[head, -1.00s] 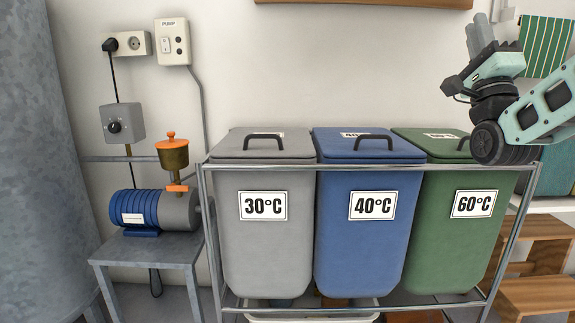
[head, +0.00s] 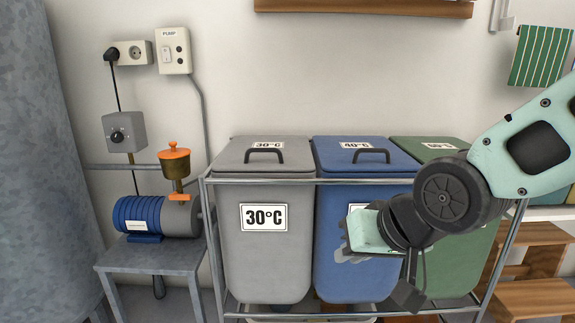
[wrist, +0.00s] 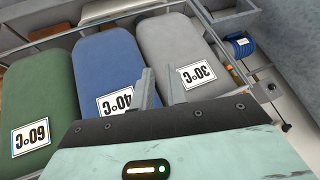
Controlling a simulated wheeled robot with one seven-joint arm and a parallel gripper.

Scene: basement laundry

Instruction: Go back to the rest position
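My gripper (head: 350,250) hangs at the end of my bent arm in the head view, in front of the blue 40°C bin (head: 340,215). It covers much of that bin's label and part of the green 60°C bin (head: 470,270). In the wrist view my gripper (wrist: 162,88) shows two grey fingers apart with nothing held between them. Beyond them are the blue bin (wrist: 105,65) and the grey 30°C bin (wrist: 170,45). The grey bin (head: 262,265) is unobstructed in the head view. All three lids are shut.
A metal rail frame (head: 300,181) surrounds the bins. At left, a blue pump (head: 140,215) with an orange-topped cup stands on a grey table (head: 150,258). A large grey tank (head: 45,170) is at the far left. Wooden steps (head: 535,255) are at right.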

